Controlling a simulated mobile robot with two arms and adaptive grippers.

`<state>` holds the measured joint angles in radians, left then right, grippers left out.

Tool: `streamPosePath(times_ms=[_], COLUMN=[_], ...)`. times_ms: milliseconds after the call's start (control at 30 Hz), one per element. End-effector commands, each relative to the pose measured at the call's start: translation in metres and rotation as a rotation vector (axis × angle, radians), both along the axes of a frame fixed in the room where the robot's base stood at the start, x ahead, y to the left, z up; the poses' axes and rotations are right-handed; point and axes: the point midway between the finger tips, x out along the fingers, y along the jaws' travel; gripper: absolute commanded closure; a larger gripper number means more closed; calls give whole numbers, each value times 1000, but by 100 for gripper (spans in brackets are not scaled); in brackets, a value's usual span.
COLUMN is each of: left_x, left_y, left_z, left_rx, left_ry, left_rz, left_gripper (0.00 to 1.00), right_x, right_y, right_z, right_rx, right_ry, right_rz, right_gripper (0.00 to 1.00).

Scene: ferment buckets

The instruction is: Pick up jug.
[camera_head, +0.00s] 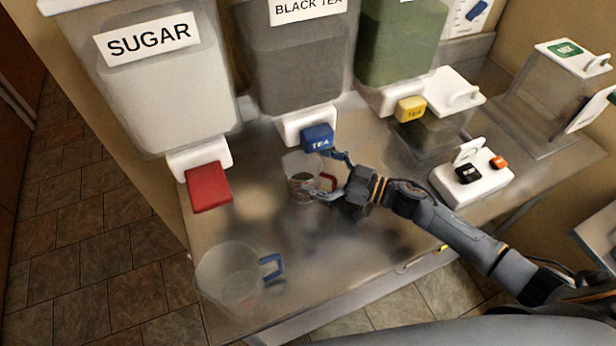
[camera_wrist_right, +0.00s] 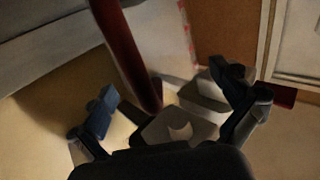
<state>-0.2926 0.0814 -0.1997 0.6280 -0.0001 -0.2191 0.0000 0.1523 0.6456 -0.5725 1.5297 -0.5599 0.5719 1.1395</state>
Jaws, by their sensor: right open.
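A clear jug with a red handle (camera_head: 295,170) stands on the metal counter beneath the blue TEA tap. Some brown contents show low inside it. My right gripper (camera_head: 327,175) is open beside it, with its fingers to either side of the red handle. In the right wrist view the dark red handle (camera_wrist_right: 124,48) reaches in between my open right fingers (camera_wrist_right: 170,105); I cannot tell whether they touch it. A second clear jug, with a blue handle (camera_head: 240,277), stands empty at the front left of the counter. My left gripper is not in view.
A SUGAR dispenser (camera_head: 165,95) with a red tap (camera_head: 208,187), a BLACK TEA dispenser (camera_head: 292,70) with a blue tap (camera_head: 317,138) and a green dispenser (camera_head: 400,40) stand along the back. A white button box (camera_head: 480,185) is right. The counter's front middle is clear.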

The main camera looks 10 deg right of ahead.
Motion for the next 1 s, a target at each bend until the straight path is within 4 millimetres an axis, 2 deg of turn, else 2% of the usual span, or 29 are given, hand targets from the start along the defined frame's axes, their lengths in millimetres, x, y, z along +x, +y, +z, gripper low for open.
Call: streamPosePath(times_ms=[133, 400, 767, 1000], left_x=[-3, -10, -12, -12], left_y=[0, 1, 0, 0], left_z=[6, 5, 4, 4], left_rx=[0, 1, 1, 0], left_ry=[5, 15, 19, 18], left_rz=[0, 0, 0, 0], left_gripper=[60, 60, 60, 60], right_x=[9, 10, 10, 10], right_y=[13, 14, 14, 14], right_z=[2, 0, 1, 2], right_rx=[1, -2, 0, 0], right_ry=[-1, -1, -1, -2], right_rz=[0, 0, 0, 0], right_gripper=[0, 2, 75, 77])
